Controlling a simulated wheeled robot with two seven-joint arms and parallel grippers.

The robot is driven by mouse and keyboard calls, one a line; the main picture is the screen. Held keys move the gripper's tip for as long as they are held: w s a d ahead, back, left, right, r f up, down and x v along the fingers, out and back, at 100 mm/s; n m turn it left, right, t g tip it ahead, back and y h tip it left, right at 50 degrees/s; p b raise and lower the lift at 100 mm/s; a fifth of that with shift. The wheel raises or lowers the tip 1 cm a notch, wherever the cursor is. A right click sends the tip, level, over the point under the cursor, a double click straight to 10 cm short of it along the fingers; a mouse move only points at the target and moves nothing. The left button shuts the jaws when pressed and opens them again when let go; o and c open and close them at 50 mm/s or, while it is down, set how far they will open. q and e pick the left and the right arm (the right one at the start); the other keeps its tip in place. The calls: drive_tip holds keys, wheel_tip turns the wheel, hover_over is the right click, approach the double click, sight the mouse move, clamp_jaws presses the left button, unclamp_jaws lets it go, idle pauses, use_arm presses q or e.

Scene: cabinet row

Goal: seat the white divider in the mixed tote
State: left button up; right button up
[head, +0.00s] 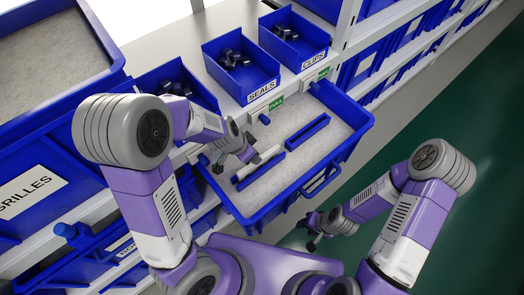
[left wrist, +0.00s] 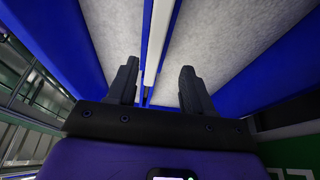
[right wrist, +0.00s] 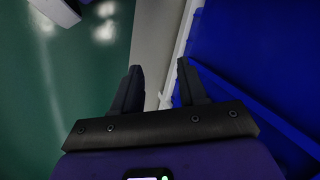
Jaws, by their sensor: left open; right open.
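The mixed tote (head: 352,118) is a blue open bin with a pale grey floor, drawn out from the row. The white divider (head: 246,173) is a thin upright strip in its left part, beside blue edging. In the left wrist view the white divider (left wrist: 155,45) runs between two blue bands; whether it is fully down in them I cannot tell. My left gripper (head: 247,152) is open just over the divider, which runs between its fingers, apart from them. A second blue strip (head: 307,131) stands further right in the tote. My right gripper (head: 311,238) is open and empty, outside the tote's front.
Small bins marked SEALS (head: 240,72) and CLIPS (head: 296,42) with dark parts stand behind the tote. A large GRILLES bin (head: 45,192) is at the left. A blue wall (right wrist: 235,45) is close to my right gripper. Green floor (head: 460,225) at the right is clear.

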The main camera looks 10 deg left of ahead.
sight(259, 165)
use_arm(q)
drive_tip(key=shift+s+d+f+b, duration=0.15)
drive_tip(key=shift+f+b, duration=0.15)
drive_tip(key=shift+f, duration=0.3)
drive_tip(key=b+x, duration=0.1)
drive_tip(key=x, duration=0.1)
drive_tip(key=b+x, duration=0.1)
drive_tip(key=x, duration=0.2)
drive_tip(key=shift+w+d+f+b, duration=0.2)
drive_tip(key=shift+w+d+b, duration=0.05)
drive_tip(key=shift+d+b, duration=0.15)
drive_tip(key=shift+r, duration=0.1)
clamp_jaws()
